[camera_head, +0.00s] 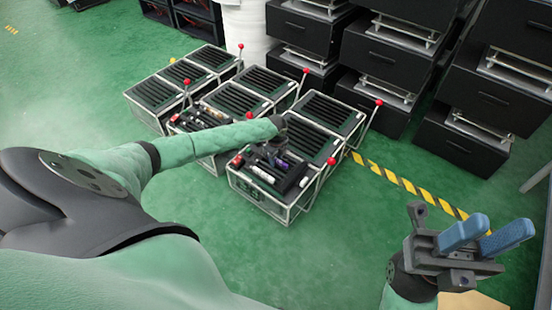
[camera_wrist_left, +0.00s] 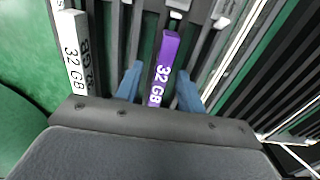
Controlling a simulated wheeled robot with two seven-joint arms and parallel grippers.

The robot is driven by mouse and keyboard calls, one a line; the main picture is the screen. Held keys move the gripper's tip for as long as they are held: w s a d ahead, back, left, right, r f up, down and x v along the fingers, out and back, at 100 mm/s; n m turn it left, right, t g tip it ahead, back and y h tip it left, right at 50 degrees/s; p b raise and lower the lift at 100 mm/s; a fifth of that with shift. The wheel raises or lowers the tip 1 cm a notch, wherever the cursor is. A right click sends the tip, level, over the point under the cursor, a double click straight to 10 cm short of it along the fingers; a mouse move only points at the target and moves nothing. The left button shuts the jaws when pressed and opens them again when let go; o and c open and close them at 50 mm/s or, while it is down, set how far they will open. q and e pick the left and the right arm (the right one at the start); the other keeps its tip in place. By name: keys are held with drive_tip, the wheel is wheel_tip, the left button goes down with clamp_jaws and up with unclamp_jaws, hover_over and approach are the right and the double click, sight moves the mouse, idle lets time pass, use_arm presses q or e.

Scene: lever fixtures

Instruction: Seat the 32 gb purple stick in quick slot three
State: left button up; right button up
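The purple stick marked 32 GB (camera_wrist_left: 166,62) stands between the two blue fingers of my left gripper (camera_wrist_left: 158,82) in the left wrist view. Gaps show between the fingers and the stick, so the gripper is open around it. In the head view my left gripper (camera_head: 272,150) is over the front part of the nearest fixture (camera_head: 262,197), and its fingers are hard to make out. My right gripper (camera_head: 489,236) is open and empty, well away at the lower right. I cannot tell which slot is quick slot three.
A white 32 GB stick (camera_wrist_left: 73,48) stands left of the purple one. Several slotted fixtures with red-knobbed levers (camera_head: 331,161) stand close together. Black drawer units (camera_head: 480,92) line the back right. Green floor is clear in front.

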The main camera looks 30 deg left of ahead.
sight(276, 159)
use_arm(q)
wheel_tip(276, 159, up, 8)
drive_tip(key=shift+f+p, duration=0.1)
drive_tip(key=shift+p, duration=0.9)
